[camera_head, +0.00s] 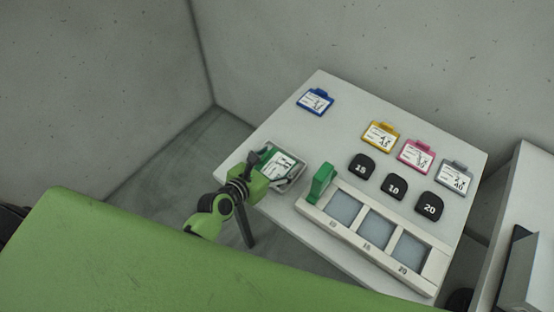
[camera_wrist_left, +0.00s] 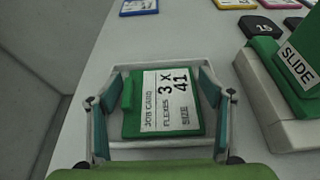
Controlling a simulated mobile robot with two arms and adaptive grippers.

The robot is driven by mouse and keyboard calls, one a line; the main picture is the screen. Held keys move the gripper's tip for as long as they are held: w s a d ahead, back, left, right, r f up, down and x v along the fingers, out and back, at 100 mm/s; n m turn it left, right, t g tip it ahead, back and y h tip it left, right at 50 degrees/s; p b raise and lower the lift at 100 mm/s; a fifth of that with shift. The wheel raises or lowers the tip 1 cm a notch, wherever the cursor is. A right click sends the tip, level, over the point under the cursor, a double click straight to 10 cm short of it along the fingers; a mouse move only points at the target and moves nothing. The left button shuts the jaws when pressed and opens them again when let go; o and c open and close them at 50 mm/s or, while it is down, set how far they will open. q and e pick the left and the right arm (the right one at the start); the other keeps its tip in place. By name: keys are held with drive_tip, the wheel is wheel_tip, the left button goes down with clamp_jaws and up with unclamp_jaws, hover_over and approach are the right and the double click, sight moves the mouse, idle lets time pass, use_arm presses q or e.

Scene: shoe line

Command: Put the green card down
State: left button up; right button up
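The green job card (camera_head: 280,166) lies in a shallow pale tray (camera_head: 301,176) at the table's left edge. In the left wrist view the card (camera_wrist_left: 163,101) is face up, its label reading "FLEXES 3 x" and "SIZE 41". The tray (camera_wrist_left: 165,66) surrounds it. My left gripper (camera_head: 267,171) is over the tray. In the left wrist view its fingers (camera_wrist_left: 160,88) are spread on either side of the card, with a gap at the left edge; the right finger is very close to the card. My right gripper is out of view.
A white rack (camera_head: 311,211) with three windows and a green slide (camera_head: 322,182) stands right of the tray. Blue (camera_head: 315,101), yellow (camera_head: 380,137), pink (camera_head: 416,156) and grey (camera_head: 453,178) cards lie behind, with black numbered pieces (camera_head: 394,187). Table (camera_head: 300,130) is clear behind the tray.

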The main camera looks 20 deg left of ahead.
use_arm(q)
drive_tip(key=shift+r, duration=0.1)
drive_tip(key=v, duration=1.2)
drive_tip(key=shift+b, duration=0.3)
